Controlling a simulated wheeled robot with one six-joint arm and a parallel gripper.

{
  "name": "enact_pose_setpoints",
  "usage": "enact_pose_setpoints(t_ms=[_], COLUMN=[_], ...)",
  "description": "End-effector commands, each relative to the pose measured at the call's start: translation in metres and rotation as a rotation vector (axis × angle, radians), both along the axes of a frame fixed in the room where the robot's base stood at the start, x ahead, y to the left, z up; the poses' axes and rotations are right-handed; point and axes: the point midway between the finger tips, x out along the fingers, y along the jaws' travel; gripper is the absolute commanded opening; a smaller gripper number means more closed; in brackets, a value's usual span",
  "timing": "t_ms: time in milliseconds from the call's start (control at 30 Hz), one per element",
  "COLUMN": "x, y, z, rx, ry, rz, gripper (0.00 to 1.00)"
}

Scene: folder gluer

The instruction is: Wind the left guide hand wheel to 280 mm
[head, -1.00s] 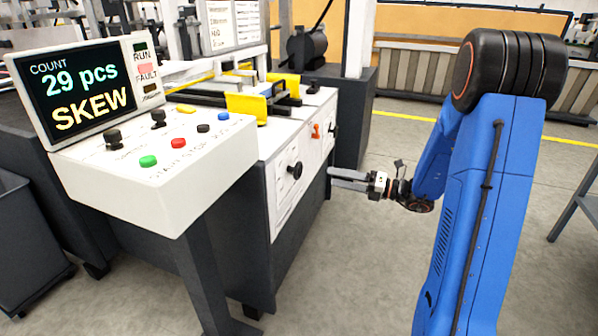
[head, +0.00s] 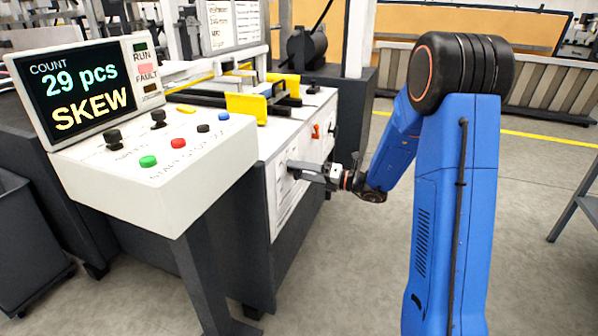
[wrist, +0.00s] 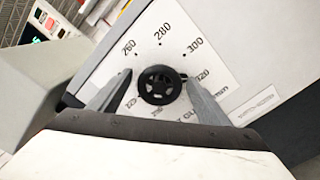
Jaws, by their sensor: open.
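The left guide hand wheel (wrist: 162,85) is a small black spoked wheel on a white dial plate (wrist: 165,50) on the machine's side. Around it the dial reads 260, 280 at the top, 300 and 320; the lower numbers are partly hidden or too blurred to read. A small dark mark shows at the wheel's right, toward 320; I cannot tell if it is the pointer. My gripper (wrist: 160,80) is open, one finger on each side of the wheel, with a gap to it visible.
The control console (head: 155,170) with buttons stands left of my gripper; its screen (head: 75,88) reads 29 pcs and SKEW. An orange-red handle (head: 316,131) sits on the machine side beyond the wheel. The floor to the right is open.

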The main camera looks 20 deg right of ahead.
Motion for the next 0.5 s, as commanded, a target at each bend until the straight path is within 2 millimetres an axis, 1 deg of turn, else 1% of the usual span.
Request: enact_pose_setpoints(t_ms=[333,367,400,467,500], x=[0.0019,0.0019,0.0019,0.0019,0.0019], y=[0.0023,0.0023,0.0023,0.0023,0.0022], z=[-0.0001,-0.0001,-0.0001,-0.0001,-0.0002], rx=[0.000,0.000,0.000,0.000,0.000], ry=[0.000,0.000,0.000,0.000,0.000], rz=[-0.001,-0.001,-0.001,-0.001,-0.001], gripper=[0.71,0.63,0.54,0.40,0.30])
